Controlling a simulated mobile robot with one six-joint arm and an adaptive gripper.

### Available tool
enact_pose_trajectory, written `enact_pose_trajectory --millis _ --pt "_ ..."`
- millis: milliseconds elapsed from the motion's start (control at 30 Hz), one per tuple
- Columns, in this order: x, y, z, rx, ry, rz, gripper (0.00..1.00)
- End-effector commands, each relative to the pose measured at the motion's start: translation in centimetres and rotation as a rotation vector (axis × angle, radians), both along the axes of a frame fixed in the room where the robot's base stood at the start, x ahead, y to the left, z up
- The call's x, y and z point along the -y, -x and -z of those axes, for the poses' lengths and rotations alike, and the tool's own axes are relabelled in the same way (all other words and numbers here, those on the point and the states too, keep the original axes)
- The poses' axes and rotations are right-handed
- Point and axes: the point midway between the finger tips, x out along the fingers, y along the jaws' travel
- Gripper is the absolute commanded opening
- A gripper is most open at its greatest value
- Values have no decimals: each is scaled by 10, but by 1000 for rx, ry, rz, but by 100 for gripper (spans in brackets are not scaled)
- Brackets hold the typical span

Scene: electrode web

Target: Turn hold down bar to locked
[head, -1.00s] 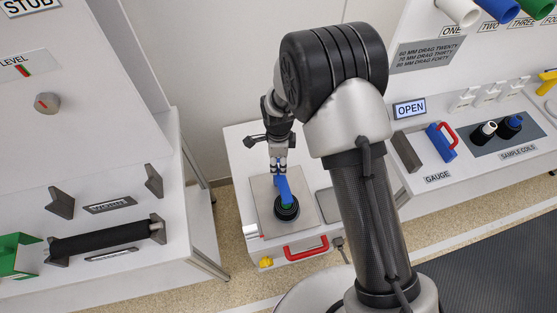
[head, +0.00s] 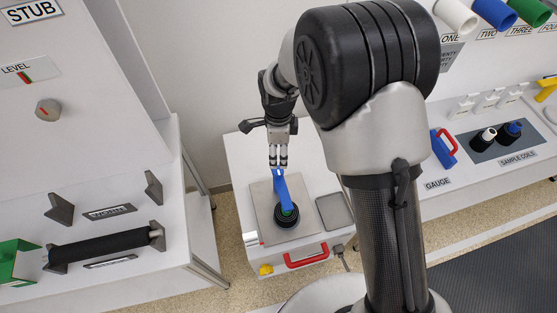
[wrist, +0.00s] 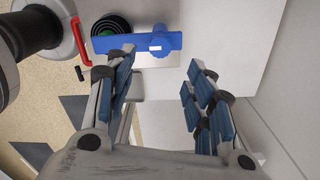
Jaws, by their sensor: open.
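The blue hold-down bar (head: 284,190) runs from a black ringed round part with a green centre (head: 287,215) toward the back of a grey plate (head: 264,209). In the wrist view the bar (wrist: 125,44) lies crosswise, with a blue knob (wrist: 165,42) at its right end. My gripper (head: 278,166) points down near the bar's far, knob end. In the wrist view my gripper (wrist: 155,72) has its fingers wide apart with nothing between them. The bar's knob appears just beyond the fingertips. I cannot tell whether a finger touches it.
The white cabinet has a red handle (head: 306,256) and yellow knob (head: 266,269) in front. A grey pad (head: 334,211) lies right of the plate. A left bench holds a black roller (head: 100,245). The gauge (head: 442,150) and sample coils (head: 500,135) stand right.

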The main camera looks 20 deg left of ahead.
Motion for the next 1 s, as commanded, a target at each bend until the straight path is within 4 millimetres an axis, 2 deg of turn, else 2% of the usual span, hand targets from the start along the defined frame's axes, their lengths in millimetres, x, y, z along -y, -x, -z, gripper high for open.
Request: enact_pose_trajectory --millis 100,233,833,933,1000 --pt "0 -1 -16 2 -2 0 49" --pt "0 0 -24 0 0 0 49" --pt "2 -1 -28 3 -2 -5 49" --pt "13 -3 -47 17 -10 -43 49" --pt "29 -4 -71 38 -20 -101 49"
